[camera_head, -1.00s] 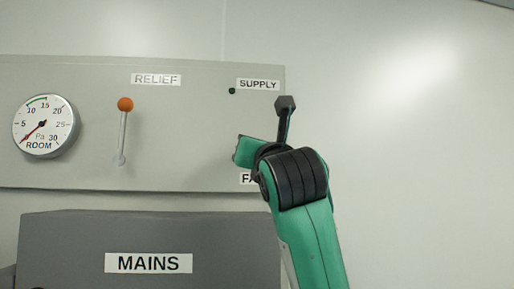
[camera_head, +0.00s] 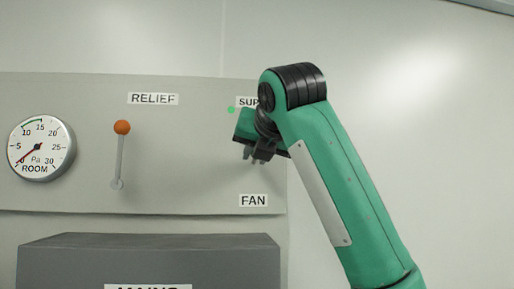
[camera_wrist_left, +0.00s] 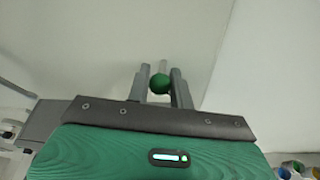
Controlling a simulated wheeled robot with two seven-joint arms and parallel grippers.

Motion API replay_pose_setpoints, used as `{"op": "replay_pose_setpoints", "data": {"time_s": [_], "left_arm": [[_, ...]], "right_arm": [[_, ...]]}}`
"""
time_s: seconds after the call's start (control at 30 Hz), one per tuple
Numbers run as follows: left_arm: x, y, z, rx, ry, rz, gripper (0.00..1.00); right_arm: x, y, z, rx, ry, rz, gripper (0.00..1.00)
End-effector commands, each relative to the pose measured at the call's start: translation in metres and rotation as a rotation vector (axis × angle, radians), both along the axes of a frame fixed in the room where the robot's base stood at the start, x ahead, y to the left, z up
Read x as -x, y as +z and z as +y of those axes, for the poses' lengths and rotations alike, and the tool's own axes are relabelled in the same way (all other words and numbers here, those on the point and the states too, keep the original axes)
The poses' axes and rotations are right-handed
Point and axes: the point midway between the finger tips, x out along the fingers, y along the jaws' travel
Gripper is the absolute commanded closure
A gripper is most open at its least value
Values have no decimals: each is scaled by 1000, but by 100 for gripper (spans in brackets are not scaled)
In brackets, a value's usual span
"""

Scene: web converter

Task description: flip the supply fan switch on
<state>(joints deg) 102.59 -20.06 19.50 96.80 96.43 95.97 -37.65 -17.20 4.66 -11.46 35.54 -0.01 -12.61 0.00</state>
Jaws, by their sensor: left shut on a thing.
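The supply fan switch has a green ball knob (camera_wrist_left: 159,84) on a pale stem; it shows between my fingers in the left wrist view. My left gripper (camera_wrist_left: 160,73) is shut on this knob. In the head view my left gripper (camera_head: 258,160) is in front of the grey panel, between the SUPPLY label (camera_head: 247,102) and the FAN label (camera_head: 254,201). There the switch is hidden behind my gripper and wrist. A small green lamp (camera_head: 231,110) beside the SUPPLY label is bright. My right gripper is not in view.
The RELIEF lever (camera_head: 119,150), with an orange ball, points up at the left. A round ROOM gauge (camera_head: 40,148) is further left, its needle near 0. A dark grey MAINS box (camera_head: 150,262) stands out below. Bare wall (camera_head: 420,110) lies to the right.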

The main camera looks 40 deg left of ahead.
Motion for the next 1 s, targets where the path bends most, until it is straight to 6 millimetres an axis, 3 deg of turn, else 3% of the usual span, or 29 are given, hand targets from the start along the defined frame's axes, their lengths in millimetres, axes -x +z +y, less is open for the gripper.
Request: {"op": "replay_pose_setpoints", "data": {"time_s": [0.03, 0.3, 0.9, 0.93, 1.0], "left_arm": [[0, 7, 0, 21, -3, 17, 100], [-2, 10, 2, 110, -1, 89, 100], [-2, 10, 3, 138, 0, 112, 100], [-2, 10, 3, 138, 0, 112, 74], [-2, 10, 3, 139, 0, 111, 60]], "right_arm": [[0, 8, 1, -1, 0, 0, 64], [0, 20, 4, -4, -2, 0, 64], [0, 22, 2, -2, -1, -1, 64], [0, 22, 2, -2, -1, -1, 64], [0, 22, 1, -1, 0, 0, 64]]}}
